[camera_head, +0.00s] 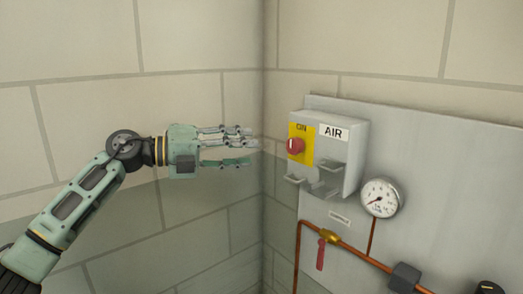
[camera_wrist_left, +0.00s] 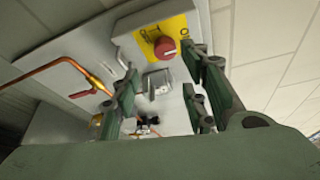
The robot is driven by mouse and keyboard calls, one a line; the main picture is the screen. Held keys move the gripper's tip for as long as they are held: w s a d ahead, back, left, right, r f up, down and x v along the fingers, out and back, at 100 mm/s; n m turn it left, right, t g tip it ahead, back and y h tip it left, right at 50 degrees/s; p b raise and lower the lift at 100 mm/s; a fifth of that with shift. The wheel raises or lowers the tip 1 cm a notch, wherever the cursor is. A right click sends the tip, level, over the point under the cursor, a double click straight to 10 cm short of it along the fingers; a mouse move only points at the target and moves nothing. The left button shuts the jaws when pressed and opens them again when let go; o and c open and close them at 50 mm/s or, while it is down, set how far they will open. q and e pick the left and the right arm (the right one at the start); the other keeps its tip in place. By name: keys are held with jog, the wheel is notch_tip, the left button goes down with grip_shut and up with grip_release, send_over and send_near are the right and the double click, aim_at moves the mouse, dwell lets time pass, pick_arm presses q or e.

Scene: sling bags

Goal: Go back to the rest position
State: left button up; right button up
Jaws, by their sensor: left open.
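My left gripper (camera_head: 236,147) reaches in from the left in the head view. It is open and empty, its fingers pointing right toward the wall panel, with a gap between the fingertips and the panel's box. In the left wrist view its green fingers (camera_wrist_left: 160,95) are spread apart, with the panel showing between and beyond them. My right gripper is in neither view.
A grey box marked AIR (camera_head: 345,150) has a red knob (camera_head: 296,146) on a yellow plate. A pressure gauge (camera_head: 381,198), a copper pipe (camera_head: 356,254) and a red valve handle (camera_head: 321,254) sit below. Block walls meet in a corner behind my gripper.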

pick_arm(q)
jog(key=shift+s+a, duration=0.25)
jog(key=shift+a, duration=0.25)
jog(key=shift+f, duration=0.1)
